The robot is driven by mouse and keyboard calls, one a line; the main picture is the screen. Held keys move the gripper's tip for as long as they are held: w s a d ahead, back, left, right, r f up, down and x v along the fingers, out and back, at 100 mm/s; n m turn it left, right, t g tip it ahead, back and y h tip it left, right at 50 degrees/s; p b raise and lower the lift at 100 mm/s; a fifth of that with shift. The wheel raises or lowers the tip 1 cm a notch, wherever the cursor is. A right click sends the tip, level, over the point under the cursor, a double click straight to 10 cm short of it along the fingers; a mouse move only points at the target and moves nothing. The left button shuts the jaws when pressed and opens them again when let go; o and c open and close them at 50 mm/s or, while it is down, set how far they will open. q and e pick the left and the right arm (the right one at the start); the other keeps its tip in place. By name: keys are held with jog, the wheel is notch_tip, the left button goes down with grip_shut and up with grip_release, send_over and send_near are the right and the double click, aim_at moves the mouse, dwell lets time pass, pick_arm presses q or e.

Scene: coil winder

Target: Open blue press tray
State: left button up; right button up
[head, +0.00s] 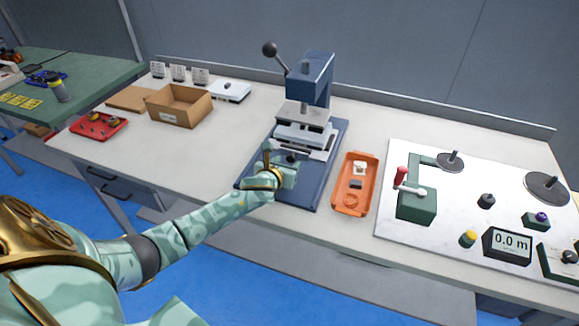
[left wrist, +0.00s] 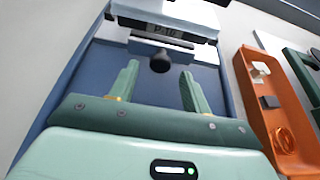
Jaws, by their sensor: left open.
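The blue press (head: 317,80) stands on the bench on a dark blue base plate, with a black-ball lever at its upper left. Its tray (head: 318,153) is a light grey slide low on the press, with a black knob (left wrist: 160,62) on its front. The tray front also shows in the left wrist view (left wrist: 203,53). My left gripper (head: 285,162) is low over the base plate in front of the tray. In the left wrist view its two green fingers (left wrist: 160,72) are apart, with the knob between their tips and a visible gap on each side. My right gripper is not in view.
An orange tray (head: 341,198) with small parts lies just right of the press. A white winder board (head: 400,235) is farther right. A cardboard box (head: 180,120) and a red tray (head: 82,131) stand to the left. Bare bench lies between box and press.

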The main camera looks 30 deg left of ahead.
pick_arm(q)
jog(key=shift+x, duration=1.05)
grip_shut()
jog(key=shift+s+r, duration=0.1)
jog(key=shift+s, duration=0.2)
jog(key=s+p, duration=0.1)
jog(key=s, duration=0.1)
jog(key=s+d+p, duration=0.1)
jog(key=s+p, duration=0.1)
jog(key=s, duration=0.1)
jog(key=shift+s+d+r+p, duration=0.2)
jog(key=shift+s+d+p, duration=0.05)
jog(key=shift+s+p, duration=0.1)
jog(key=s+p, duration=0.1)
jog(key=s, duration=0.2)
jog(key=s+d+p, duration=0.1)
jog(key=s, duration=0.2)
jog(key=s+d+p, duration=0.1)
jog(key=s, duration=0.2)
jog(key=shift+d+f, duration=0.1)
jog(key=shift+f, duration=0.15)
jog(key=shift+s+d, duration=0.15)
jog(key=shift+s, duration=0.6)
